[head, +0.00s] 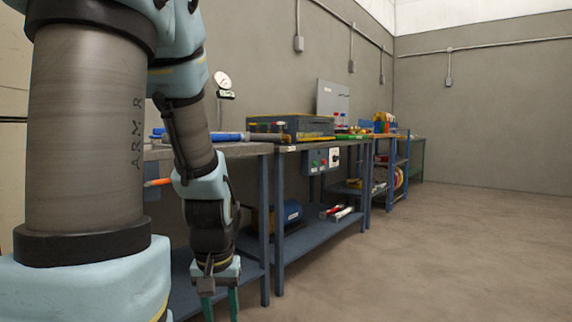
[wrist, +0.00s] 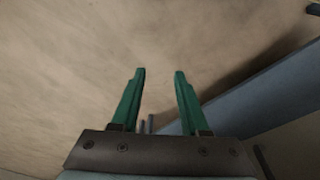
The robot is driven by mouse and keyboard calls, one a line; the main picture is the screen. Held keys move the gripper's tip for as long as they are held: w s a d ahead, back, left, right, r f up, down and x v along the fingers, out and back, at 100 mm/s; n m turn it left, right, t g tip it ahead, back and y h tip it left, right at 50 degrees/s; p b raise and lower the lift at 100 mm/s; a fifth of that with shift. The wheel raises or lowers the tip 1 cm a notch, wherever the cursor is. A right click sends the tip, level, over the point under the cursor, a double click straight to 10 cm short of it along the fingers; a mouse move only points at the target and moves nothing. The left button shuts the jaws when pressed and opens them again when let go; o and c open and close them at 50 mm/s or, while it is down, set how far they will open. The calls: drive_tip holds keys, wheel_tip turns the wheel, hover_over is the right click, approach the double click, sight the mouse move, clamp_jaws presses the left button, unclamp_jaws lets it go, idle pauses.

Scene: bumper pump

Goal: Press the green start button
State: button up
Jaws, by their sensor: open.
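The green start button (head: 315,163) is a small spot on a grey-blue control box (head: 325,160) under the front edge of the workbench. A red spot sits beside it, and a white plate with a dark knob (head: 334,157) is at the box's right. My gripper (head: 220,306) hangs low in front of the bench, to the left of and below the box, well apart from it. Its green fingers (wrist: 159,75) are spread with nothing between them in the wrist view. The button does not show in the wrist view.
The workbench top (head: 300,146) carries a toolbox and a gauge. A blue lower shelf (head: 310,238) holds red and white cylinders (head: 342,214). The floor (head: 450,250) at the right is clear.

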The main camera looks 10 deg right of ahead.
clamp_jaws()
idle(1.4)
